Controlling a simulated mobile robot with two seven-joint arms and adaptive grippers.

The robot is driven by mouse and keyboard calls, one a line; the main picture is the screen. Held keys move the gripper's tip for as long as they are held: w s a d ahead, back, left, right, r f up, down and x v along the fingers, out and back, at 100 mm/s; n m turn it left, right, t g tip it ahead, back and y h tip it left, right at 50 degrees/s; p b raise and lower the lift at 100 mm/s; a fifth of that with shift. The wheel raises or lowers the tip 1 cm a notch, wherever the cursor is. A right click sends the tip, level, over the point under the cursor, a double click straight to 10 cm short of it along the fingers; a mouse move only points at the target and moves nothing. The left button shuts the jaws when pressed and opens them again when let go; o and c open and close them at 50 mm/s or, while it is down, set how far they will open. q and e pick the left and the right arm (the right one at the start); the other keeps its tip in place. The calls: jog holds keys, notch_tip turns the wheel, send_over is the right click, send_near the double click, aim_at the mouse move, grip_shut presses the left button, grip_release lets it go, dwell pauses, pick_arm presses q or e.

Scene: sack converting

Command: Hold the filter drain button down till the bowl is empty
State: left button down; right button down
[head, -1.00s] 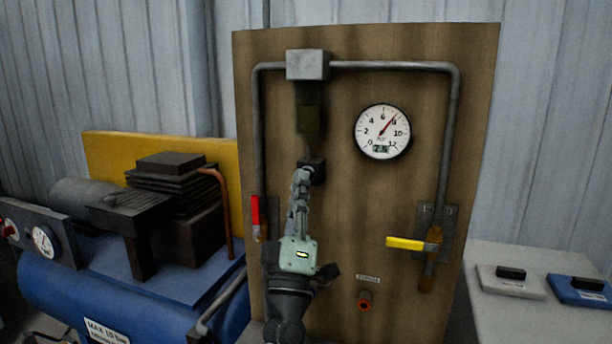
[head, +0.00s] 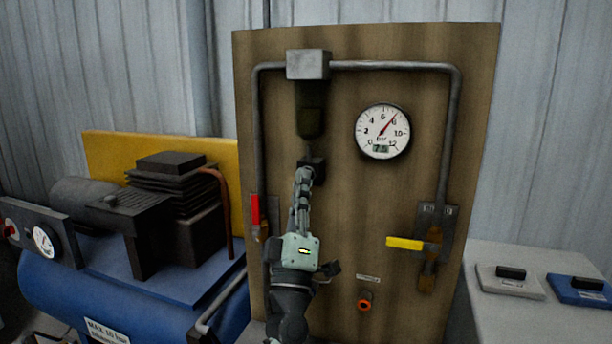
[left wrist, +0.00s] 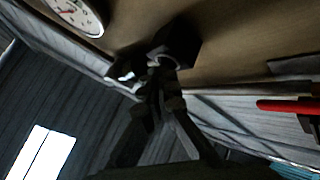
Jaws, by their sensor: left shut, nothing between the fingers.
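The filter (head: 308,65) has a grey head at the top of the brown board, with a dark olive bowl (head: 311,122) hanging under it. The liquid level in the bowl cannot be made out. A small dark block (head: 318,166) sits below the bowl, where the drain button would be; the button itself is hidden. My left gripper (head: 306,172) is shut and empty, its fingertips against or just in front of the block's lower part. In the left wrist view the fingertips (left wrist: 160,72) lie close to the dark block (left wrist: 178,42); contact is unclear.
A round gauge (head: 382,131) reads between 6 and 8. A red lever (head: 256,214) is left of my arm, a yellow lever (head: 405,243) to the right. A blue compressor (head: 120,290) stands left; a grey table (head: 530,262) stands right.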

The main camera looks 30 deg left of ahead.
jog(key=shift+d, duration=0.3)
jog(key=shift+a, duration=0.3)
dwell(0.7)
jog(key=shift+d, duration=0.15)
dwell(0.3)
pick_arm(q)
jog(key=shift+s+d, duration=0.2)
jog(key=shift+s, duration=0.6)
pick_arm(e)
jog(key=shift+d+r, duration=0.15)
jog(key=shift+r, duration=0.05)
